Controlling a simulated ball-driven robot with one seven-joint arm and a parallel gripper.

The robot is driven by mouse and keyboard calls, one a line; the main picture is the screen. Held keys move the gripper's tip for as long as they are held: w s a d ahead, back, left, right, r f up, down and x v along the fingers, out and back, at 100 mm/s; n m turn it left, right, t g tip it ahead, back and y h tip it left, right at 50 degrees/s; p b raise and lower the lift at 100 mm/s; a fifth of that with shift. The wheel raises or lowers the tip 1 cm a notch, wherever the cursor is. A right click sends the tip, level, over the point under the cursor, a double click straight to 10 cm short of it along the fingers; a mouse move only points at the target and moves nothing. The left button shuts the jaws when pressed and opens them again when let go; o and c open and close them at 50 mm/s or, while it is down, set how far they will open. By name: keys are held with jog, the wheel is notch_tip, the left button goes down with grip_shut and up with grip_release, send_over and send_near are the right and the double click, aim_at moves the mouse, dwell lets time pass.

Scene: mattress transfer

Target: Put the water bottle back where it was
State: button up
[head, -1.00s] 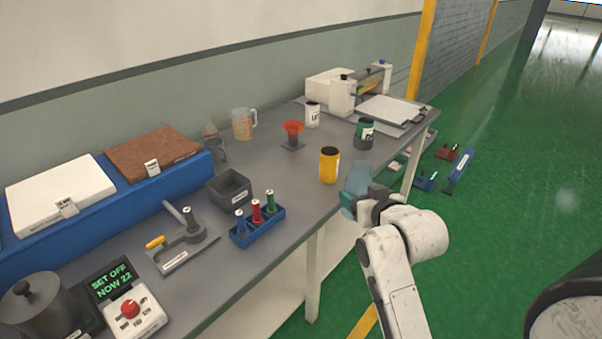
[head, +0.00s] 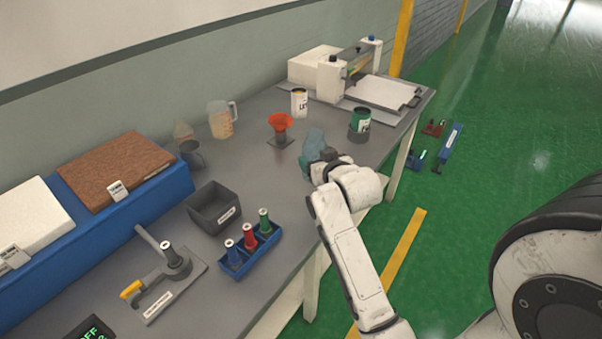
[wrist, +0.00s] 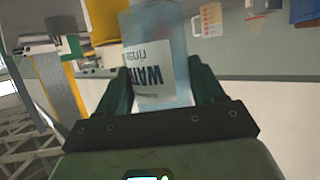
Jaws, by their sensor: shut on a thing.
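The water bottle (head: 313,146) is translucent blue. It is in my gripper (head: 314,168) near the table's front edge, right of the red funnel in the head view. In the wrist view the bottle (wrist: 158,55) stands between the two green fingers of my gripper (wrist: 160,82). Its white label, reading "WATER rinse", faces the camera. The fingers are shut on its sides. Whether its base touches the table cannot be told, as my gripper and wrist cover it.
The grey table (head: 262,175) holds a red funnel (head: 280,122), a jug (head: 222,119), a white can (head: 299,102), a green can (head: 361,119), a grey bin (head: 213,207) and a blue rack (head: 250,254). The yellow can is not visible in the head view. Bare tabletop lies left of the bottle.

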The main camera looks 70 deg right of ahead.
jog(key=shift+w+d+f+p, duration=0.15)
jog(key=shift+w+d+f, duration=0.4)
jog(key=shift+w+f, duration=0.75)
jog(key=shift+w+d+f+p, duration=0.15)
jog(key=shift+w+d+f, duration=0.4)
jog(key=shift+f, duration=1.4)
jog(key=shift+w+d+f+p, duration=0.15)
jog(key=shift+w+d+f, duration=0.35)
jog(key=shift+w+f, duration=0.8)
jog(key=shift+s+f, duration=0.35)
jog(key=shift+f, duration=0.15)
jog(key=o, duration=0.9)
jog(key=shift+r, duration=0.25)
jog(key=v, duration=1.2)
jog(key=shift+b, duration=0.45)
